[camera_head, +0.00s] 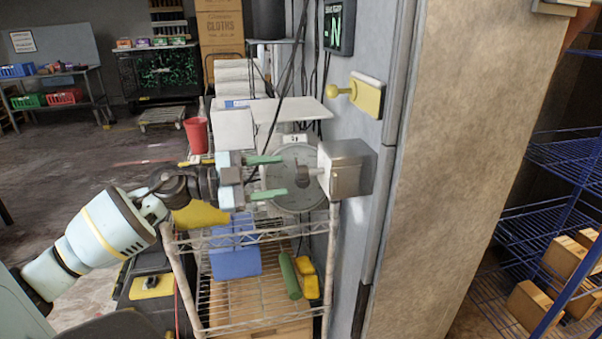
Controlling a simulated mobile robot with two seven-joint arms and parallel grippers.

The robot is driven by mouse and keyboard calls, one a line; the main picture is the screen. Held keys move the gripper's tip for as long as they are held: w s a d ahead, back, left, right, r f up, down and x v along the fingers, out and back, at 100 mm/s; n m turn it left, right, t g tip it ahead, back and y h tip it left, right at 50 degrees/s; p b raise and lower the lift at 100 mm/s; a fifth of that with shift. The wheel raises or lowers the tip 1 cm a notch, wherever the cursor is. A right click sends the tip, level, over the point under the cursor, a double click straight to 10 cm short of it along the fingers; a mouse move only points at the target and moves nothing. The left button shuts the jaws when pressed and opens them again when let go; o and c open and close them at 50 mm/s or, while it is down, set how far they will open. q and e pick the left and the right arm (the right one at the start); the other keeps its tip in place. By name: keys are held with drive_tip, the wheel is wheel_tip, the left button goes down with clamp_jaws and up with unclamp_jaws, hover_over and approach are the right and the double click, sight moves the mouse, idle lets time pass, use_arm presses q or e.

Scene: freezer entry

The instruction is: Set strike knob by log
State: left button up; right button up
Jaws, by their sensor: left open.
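A grey metal box (346,168) is fixed to the wall beside the door edge, with a short knob-like stub (312,172) pointing left from it. My left gripper (286,175) is open, its two green-tipped fingers pointing right, one above and one below the stub's level. The fingertips look just short of the stub; I cannot tell if they touch it. Which of these is the strike knob is not clear. No log is clearly identifiable. My right gripper is not in view.
A wire rack (262,236) stands below the gripper, holding a blue bin (235,262) and a green cylinder (290,277). A grey round disc (291,202) is behind the fingers. A thick door edge (470,150) stands at right, with blue shelving (560,215) beyond.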

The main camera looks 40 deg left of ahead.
sight(297, 173)
use_arm(q)
drive_tip(key=x, duration=0.3)
drive_tip(key=shift+w+d+r, duration=0.15)
drive_tip(key=shift+w+d, duration=0.1)
drive_tip(key=shift+w, duration=0.05)
drive_tip(key=shift+p+x, duration=0.4)
drive_tip(key=shift+x, duration=0.8)
drive_tip(key=shift+c, duration=0.5)
drive_tip(key=c, duration=0.9)
drive_tip(key=shift+o, duration=0.2)
